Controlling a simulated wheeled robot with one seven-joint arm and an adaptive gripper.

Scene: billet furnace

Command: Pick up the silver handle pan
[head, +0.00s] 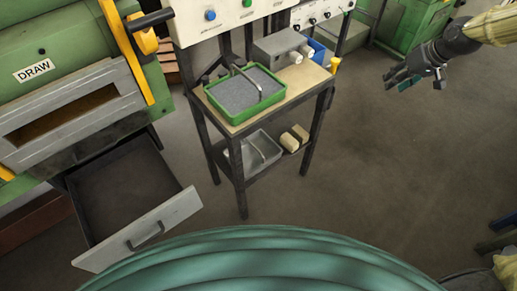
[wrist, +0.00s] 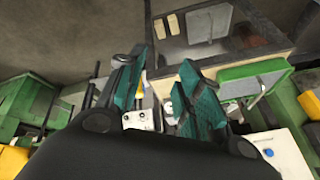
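A green pan (head: 280,96) with grey contents and an arched silver handle (head: 247,82) stands on the top of a small table. The wrist view shows its green side (wrist: 252,69) and the handle (wrist: 262,92) at the right. A grey pan (head: 262,163) with a thin handle (head: 257,150) sits on the shelf below; part of it shows at the top of the wrist view (wrist: 262,32). My gripper (head: 396,78) is in the air to the right of the table, apart from both pans. In the wrist view its two teal fingers (wrist: 162,66) are spread with nothing held between them.
The table (head: 300,100) also carries a grey box (head: 279,45). Pale blocks (head: 290,142) lie on the lower shelf. An open drawer (head: 130,190) juts out at the left under a green machine (head: 70,40).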

